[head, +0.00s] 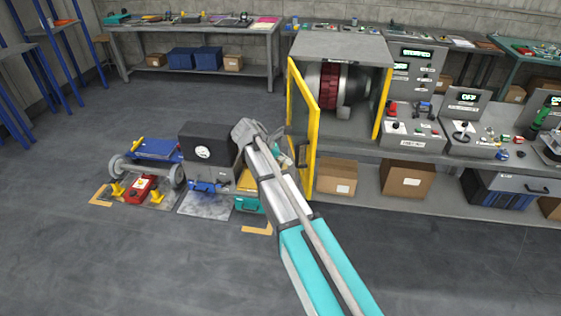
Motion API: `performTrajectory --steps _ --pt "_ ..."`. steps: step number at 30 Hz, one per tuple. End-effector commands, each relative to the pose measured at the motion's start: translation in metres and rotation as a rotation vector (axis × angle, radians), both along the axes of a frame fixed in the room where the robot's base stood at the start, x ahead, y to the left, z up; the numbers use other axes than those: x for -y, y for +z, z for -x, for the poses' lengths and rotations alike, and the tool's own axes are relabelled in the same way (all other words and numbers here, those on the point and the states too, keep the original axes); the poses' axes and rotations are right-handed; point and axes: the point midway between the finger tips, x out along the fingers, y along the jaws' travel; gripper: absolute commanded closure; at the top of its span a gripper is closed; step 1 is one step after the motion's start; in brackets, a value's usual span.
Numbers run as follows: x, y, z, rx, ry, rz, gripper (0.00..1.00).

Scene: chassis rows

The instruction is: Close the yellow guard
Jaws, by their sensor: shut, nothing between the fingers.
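The yellow guard (311,137) is a yellow-framed door at the left side of the grey machine housing (340,46). It stands swung open toward me, with a dark handle (303,155) on it. A second yellow edge (382,104) stands at the right of the opening. Inside, a dark red and grey round part (329,85) is exposed. My arm reaches up from the bottom, and my gripper (287,157) is small in view just left of the guard, shut and empty. The arm partly hides it. I cannot tell whether it touches the guard.
A control box (412,137) and a display panel (416,72) stand right of the housing. Cardboard boxes (407,180) sit on the shelf below. A black-topped machine (207,146) and a wheeled cart (147,172) stand left of my arm. The floor in front is clear.

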Motion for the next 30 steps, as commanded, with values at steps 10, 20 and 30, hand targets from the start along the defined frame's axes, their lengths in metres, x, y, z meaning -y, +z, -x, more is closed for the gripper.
performTrajectory --steps 10,20,30 --pt "0.026 -0.029 -0.002 0.000 -0.001 0.000 1.00" --pt "0.059 -0.024 -0.005 0.000 -0.001 0.000 1.00" --pt "0.064 -0.024 -0.006 0.000 0.000 0.000 1.00"
